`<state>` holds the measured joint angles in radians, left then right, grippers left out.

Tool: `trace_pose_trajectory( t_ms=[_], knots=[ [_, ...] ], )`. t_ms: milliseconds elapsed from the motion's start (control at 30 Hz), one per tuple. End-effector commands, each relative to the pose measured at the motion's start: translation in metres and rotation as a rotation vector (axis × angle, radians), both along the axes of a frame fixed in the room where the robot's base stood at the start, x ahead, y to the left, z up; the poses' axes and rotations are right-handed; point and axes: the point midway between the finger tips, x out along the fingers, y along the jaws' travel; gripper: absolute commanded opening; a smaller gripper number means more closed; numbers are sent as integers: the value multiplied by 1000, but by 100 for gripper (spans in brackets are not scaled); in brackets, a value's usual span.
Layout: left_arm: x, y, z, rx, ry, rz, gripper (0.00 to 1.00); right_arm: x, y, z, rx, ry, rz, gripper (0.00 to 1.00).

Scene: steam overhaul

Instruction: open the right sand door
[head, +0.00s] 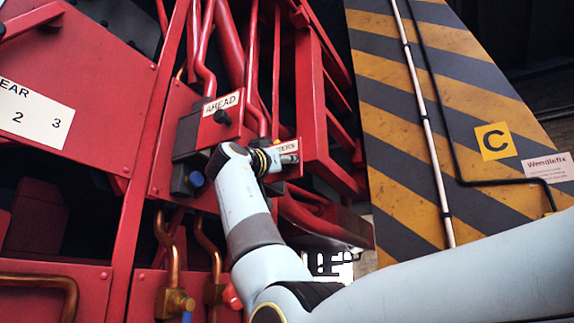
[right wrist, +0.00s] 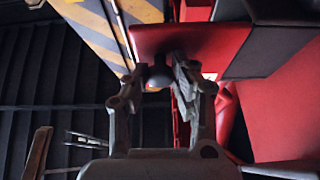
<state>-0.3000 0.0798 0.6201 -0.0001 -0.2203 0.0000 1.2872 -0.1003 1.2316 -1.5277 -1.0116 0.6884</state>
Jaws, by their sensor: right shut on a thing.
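In the right wrist view my right gripper (right wrist: 160,70) has its two fingers on either side of a dark round knob (right wrist: 157,76) and is shut on it. The knob stands by the edge of a red panel (right wrist: 195,38). I cannot tell for sure whether this panel is the right sand door, or how far it is open. In the head view my right arm reaches in from the right, its wrist in front of the red structure beside a partly covered plate (head: 287,147). The fingers and the held knob cannot be made out there. My left gripper is not in view.
Left of my wrist are an "AHEAD" plate (head: 221,106) and a black knob (head: 222,117). Red pipes (head: 205,50) and copper pipes (head: 172,250) run close by. A yellow-and-dark striped panel (head: 400,130) with a "C" sign (head: 495,141) stands at the right.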

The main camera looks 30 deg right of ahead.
Motion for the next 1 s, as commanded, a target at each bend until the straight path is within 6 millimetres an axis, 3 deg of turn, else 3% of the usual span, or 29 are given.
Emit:
trace_pose_trajectory(
  t_ms=[367,400,600,1000],
  knots=[
    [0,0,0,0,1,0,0,0,1,1,-1,-2,-4,0],
    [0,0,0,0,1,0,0,0,1,1,-1,-2,-4,25],
    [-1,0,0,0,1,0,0,0,0,1,-1,-1,-4,49],
    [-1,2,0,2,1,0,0,0,0,0,0,0,-4,49]
  ],
)
